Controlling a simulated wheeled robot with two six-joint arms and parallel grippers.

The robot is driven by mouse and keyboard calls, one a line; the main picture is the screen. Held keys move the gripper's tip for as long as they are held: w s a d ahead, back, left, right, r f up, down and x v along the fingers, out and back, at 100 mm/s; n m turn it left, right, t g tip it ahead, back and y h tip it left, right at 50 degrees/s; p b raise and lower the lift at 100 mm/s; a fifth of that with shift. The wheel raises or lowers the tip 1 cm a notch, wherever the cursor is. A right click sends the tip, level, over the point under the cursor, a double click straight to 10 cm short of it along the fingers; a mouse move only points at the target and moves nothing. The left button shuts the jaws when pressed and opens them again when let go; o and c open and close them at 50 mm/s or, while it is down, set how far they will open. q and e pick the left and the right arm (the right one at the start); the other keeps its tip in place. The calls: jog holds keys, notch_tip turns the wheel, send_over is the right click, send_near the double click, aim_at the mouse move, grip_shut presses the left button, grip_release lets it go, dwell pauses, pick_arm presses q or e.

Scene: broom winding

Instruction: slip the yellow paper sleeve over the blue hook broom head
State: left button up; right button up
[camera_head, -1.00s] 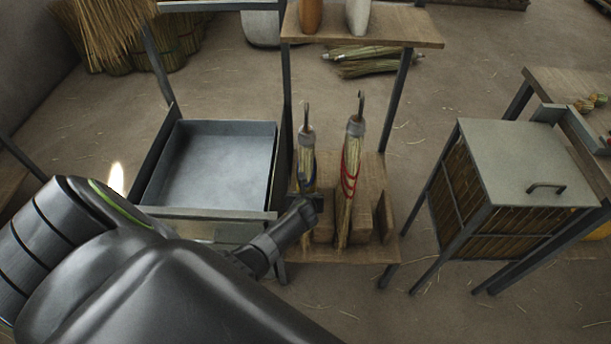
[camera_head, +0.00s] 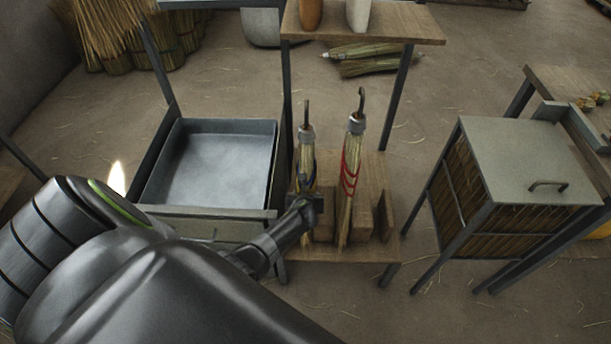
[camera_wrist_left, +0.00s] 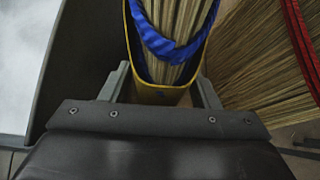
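The blue hook broom (camera_head: 306,160) stands upright, hook up, in a wooden stand. In the left wrist view its straw head carries a blue band (camera_wrist_left: 165,42). The yellow paper sleeve (camera_wrist_left: 166,96) shows there as a yellow-edged loop around the blue-banded straw, with a dark gap inside. In the head view the sleeve is a small yellow patch, mostly hidden. My left gripper (camera_wrist_left: 160,82) has a finger on each side of the sleeve, the tips seeming to touch it. In the head view this gripper (camera_head: 310,204) is at the broom head's front. My right gripper is not in view.
A red-banded hook broom (camera_head: 350,170) stands close to the right. Wooden blocks (camera_head: 384,215) stand beside it. A grey metal tray (camera_head: 217,170) is at left, a shelf (camera_head: 410,28) behind, and a lidded cabinet (camera_head: 520,160) at right. Floor between stand and cabinet is clear.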

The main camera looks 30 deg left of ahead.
pick_arm(q)
jog(key=shift+o, duration=1.2)
jog(key=shift+r, duration=0.1)
jog(key=shift+s+d+r+p, duration=0.2)
jog(key=shift+s+p, duration=0.05)
jog(key=shift+p, duration=0.05)
jog(key=p+v, duration=0.6)
jog(key=v, duration=1)
jog(key=shift+s, duration=0.25)
jog(key=shift+d, duration=0.1)
